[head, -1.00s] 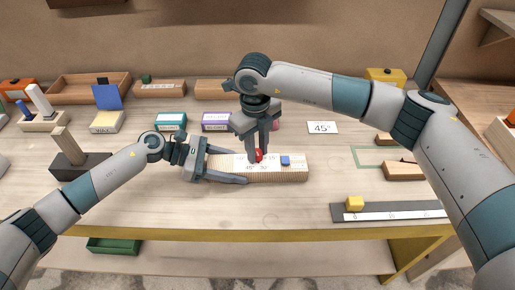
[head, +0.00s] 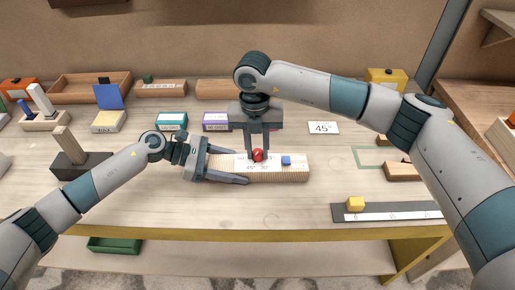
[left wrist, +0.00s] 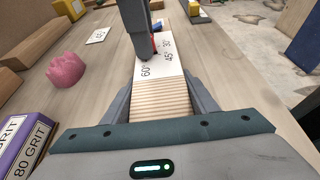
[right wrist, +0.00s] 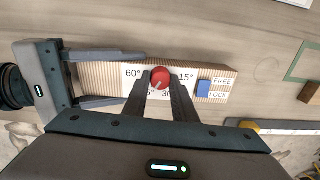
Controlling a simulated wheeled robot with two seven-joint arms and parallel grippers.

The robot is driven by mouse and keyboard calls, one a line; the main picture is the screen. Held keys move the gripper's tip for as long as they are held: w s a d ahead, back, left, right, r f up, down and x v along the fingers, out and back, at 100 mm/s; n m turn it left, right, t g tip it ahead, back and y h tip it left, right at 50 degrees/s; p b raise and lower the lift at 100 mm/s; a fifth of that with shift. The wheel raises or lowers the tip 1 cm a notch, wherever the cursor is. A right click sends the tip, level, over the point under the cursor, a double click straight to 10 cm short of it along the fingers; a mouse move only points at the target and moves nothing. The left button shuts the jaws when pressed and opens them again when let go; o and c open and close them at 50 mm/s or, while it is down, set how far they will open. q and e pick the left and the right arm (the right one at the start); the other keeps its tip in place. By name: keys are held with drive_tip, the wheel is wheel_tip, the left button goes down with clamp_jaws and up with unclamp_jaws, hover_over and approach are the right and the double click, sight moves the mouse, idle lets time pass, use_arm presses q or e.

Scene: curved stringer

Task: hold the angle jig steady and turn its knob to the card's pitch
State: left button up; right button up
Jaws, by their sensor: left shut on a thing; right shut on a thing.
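The angle jig (head: 290,174) is a ribbed wooden block lying on the bench, with a white dial plate marked 60°, 45°, 30° and 15°. My left gripper (head: 226,167) is shut across the jig's left end, one finger along each long side. My right gripper (right wrist: 160,84) points down and is shut on the red knob (right wrist: 160,77). The knob's pointer is too small to read surely, and the fingers partly cover the 45° and 30° marks. A blue slider (right wrist: 204,88) sits beside the FREE and LOCK labels. The card (head: 323,128) behind the jig reads 45°.
Teal (head: 171,121) and purple (head: 216,121) grit boxes stand behind the jig. A dark block with a wooden post (head: 78,163) is at left. A ruler strip (head: 390,213) with a yellow block (head: 355,203) lies front right. The bench's front edge is close.

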sight(256, 152)
drive_tip(key=shift+w, duration=0.1)
idle(0.3)
drive_tip(key=o, duration=1.1)
drive_tip(key=shift+c, duration=0.2)
wheel_tip(256, 152, up, 12)
drive_tip(key=shift+a, duration=0.2)
use_arm(q)
drive_tip(key=o, duration=2.1)
drive_tip(key=shift+c, duration=0.2)
drive_tip(key=shift+a, duration=0.15)
